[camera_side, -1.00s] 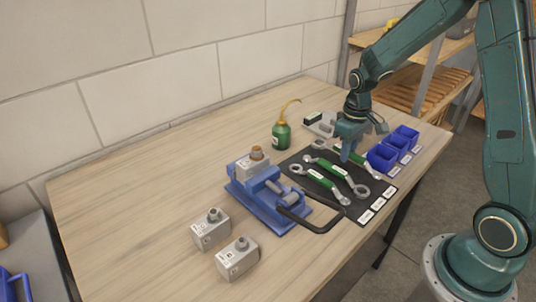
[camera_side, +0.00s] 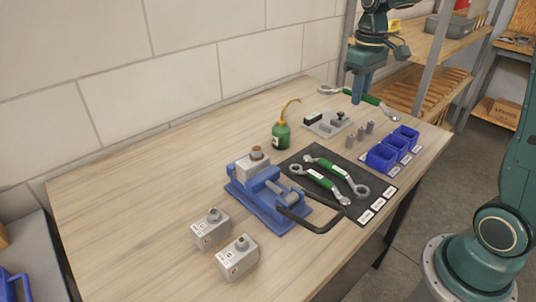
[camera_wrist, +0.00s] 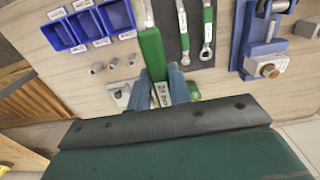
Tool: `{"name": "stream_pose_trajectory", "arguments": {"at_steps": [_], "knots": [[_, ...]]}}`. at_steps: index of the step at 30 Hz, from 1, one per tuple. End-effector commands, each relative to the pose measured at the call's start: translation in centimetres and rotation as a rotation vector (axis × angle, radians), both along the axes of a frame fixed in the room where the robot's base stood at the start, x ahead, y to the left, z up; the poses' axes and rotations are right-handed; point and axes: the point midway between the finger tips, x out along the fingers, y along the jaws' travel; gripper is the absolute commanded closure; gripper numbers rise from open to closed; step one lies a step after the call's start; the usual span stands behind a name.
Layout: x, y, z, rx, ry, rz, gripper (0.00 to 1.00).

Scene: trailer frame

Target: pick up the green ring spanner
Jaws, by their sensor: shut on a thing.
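My gripper (camera_side: 358,99) is shut on the green handle of a spanner (camera_side: 374,101), held in the air above the far right part of the bench. Its grey ends stick out to both sides of my fingers, the right one lower in the picture. In the wrist view the held spanner's green handle (camera_wrist: 151,52) rises from between my fingertips (camera_wrist: 163,82). Two more green-handled spanners lie on the dark mat: a far one (camera_side: 335,167) and a near one (camera_side: 318,178). Which end types the held spanner has is too small to tell.
Blue bins (camera_side: 382,157) stand at the bench's right edge, beside several small grey cylinders (camera_side: 361,133). A grey fixture (camera_side: 327,124), a green oil can (camera_side: 281,136) and a blue vise (camera_side: 262,203) stand nearby. The mat's (camera_side: 294,161) far strip is bare. A shelf stands behind.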

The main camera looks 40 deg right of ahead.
Motion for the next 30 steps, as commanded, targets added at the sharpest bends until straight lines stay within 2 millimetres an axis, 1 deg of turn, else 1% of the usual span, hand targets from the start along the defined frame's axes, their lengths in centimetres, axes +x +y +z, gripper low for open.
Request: {"name": "stream_pose_trajectory", "arguments": {"at_steps": [4, 18, 19, 20, 21, 30], "knots": [[0.04, -0.01, 0.57, -0.001, -0.003, 0.0, 1.0], [0.02, -0.01, 0.57, -0.001, -0.002, 0.0, 1.0], [0.02, -0.01, 0.57, -0.001, -0.002, 0.0, 0.86], [0.02, -0.01, 0.57, -0.001, -0.002, 0.0, 0.92], [0.02, -0.01, 0.57, -0.001, -0.002, 0.0, 1.0], [0.02, -0.01, 0.56, -0.001, -0.002, 0.0, 1.0]]}}
